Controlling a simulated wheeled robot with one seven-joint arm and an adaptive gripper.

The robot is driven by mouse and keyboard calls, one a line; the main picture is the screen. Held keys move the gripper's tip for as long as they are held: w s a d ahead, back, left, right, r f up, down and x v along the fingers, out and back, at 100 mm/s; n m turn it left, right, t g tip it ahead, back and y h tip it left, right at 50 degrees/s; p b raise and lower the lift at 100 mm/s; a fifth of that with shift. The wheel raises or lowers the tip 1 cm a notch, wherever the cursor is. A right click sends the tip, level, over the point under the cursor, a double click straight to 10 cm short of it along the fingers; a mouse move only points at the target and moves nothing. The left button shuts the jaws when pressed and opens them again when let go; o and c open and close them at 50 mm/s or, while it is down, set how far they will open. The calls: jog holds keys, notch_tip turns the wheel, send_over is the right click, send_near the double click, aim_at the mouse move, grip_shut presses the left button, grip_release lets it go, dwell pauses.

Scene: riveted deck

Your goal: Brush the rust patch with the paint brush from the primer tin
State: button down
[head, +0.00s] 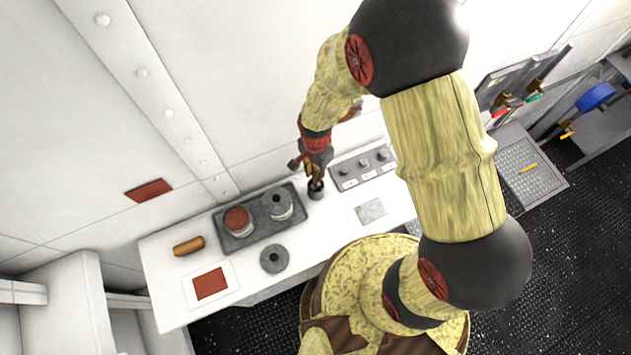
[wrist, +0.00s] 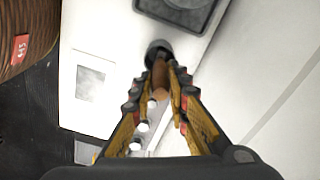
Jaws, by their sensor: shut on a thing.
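My gripper (head: 315,174) is shut on a brown-handled thing with a dark round end (wrist: 158,48), likely the paint brush. In the head view its dark end (head: 316,190) is at the bench, just right of the grey tray (head: 236,243); I cannot tell whether it touches. In the tray stand a tin with a red top (head: 237,218) and a grey-topped tin (head: 278,206). A reddish-brown patch (head: 148,190) is on the wall, and a red rectangle (head: 210,283) lies on a white sheet on the bench. I cannot tell which is the rust patch.
On the white bench (head: 165,290) are a brown cylinder (head: 188,245), a dark round disc (head: 274,259), a grey square on a sheet (head: 370,210) and a knobbed panel (head: 362,168). The wall rises close behind. My arm hides part of the right side.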

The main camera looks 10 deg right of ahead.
jog(key=shift+r+p, duration=2.7)
jog(key=shift+r, duration=1.75)
jog(key=shift+f, duration=0.1)
